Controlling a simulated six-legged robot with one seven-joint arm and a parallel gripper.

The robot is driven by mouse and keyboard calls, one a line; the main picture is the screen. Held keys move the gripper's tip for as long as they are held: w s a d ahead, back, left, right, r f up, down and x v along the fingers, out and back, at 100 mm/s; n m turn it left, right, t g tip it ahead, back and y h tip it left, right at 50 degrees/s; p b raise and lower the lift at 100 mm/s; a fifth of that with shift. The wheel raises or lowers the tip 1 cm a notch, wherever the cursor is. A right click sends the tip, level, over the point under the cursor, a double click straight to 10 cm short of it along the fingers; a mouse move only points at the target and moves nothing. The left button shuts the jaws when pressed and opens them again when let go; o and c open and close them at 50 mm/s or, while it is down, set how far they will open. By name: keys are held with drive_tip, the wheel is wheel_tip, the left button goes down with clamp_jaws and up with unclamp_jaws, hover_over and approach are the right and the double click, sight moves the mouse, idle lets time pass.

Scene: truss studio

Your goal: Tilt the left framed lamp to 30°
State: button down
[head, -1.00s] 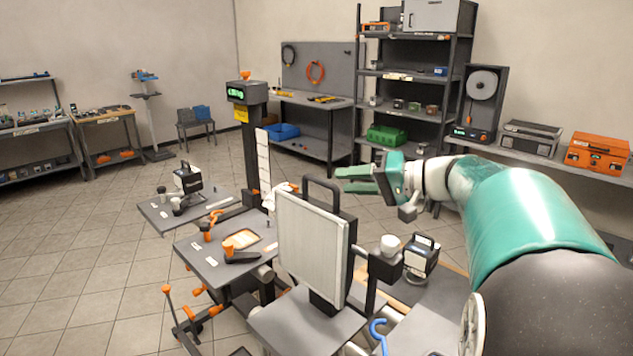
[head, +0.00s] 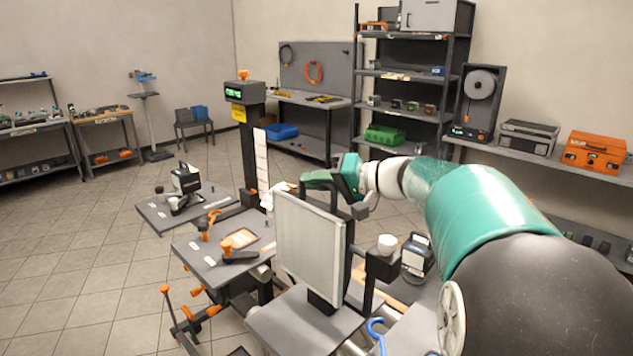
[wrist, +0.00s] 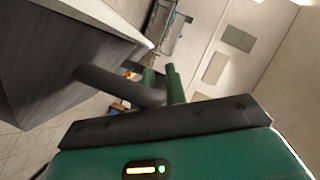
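A small black lamp in a frame (head: 186,180) stands at the far left on a grey platform; its exact angle is hard to read. A large pale panel lamp (head: 310,246) in a dark frame with a top handle stands upright in the middle. A second small lamp (head: 417,257) stands on the right. My gripper (head: 312,180) is at the panel's handle, far from the small left lamp. In the wrist view, its green fingers (wrist: 161,80) are parted at the dark handle bar (wrist: 120,87), beside the dark panel housing (wrist: 60,52); contact is unclear.
A post with a green-lit display (head: 236,92) rises behind the panel. A grey platform (head: 208,262) with orange knobs lies left of it. A white cup-like knob (head: 387,243) stands between the panel and right lamp. Open tiled floor (head: 90,265) lies at left.

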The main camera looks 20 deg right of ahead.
drive_tip(key=shift+s+a+f+n+h, duration=0.2)
drive_tip(key=shift+a+n, duration=0.1)
drive_tip(key=shift+a, duration=0.2)
drive_tip(key=shift+s+a+f+n+h, duration=0.1)
drive_tip(key=shift+s+a+n+h, duration=0.15)
drive_tip(key=shift+a, duration=0.25)
drive_tip(key=shift+s+a+f+n+h, duration=0.3)
drive_tip(key=shift+a+f+n, duration=0.25)
drive_tip(key=shift+a, duration=0.15)
drive_tip(key=shift+s+a+f+n+h, duration=0.25)
drive_tip(key=shift+a+f+n+h, duration=0.15)
drive_tip(key=shift+a+n, duration=0.25)
drive_tip(key=shift+s+a+f+n+h, duration=0.3)
drive_tip(key=shift+a+f+n, duration=0.2)
drive_tip(key=shift+a, duration=0.3)
drive_tip(key=c, duration=1.4)
unclamp_jaws()
drive_tip(key=shift+c, duration=0.2)
drive_tip(key=shift+s, duration=0.1)
drive_tip(key=v, duration=1.3)
drive_tip(key=shift+s+d, duration=0.2)
drive_tip(key=shift+s, duration=0.1)
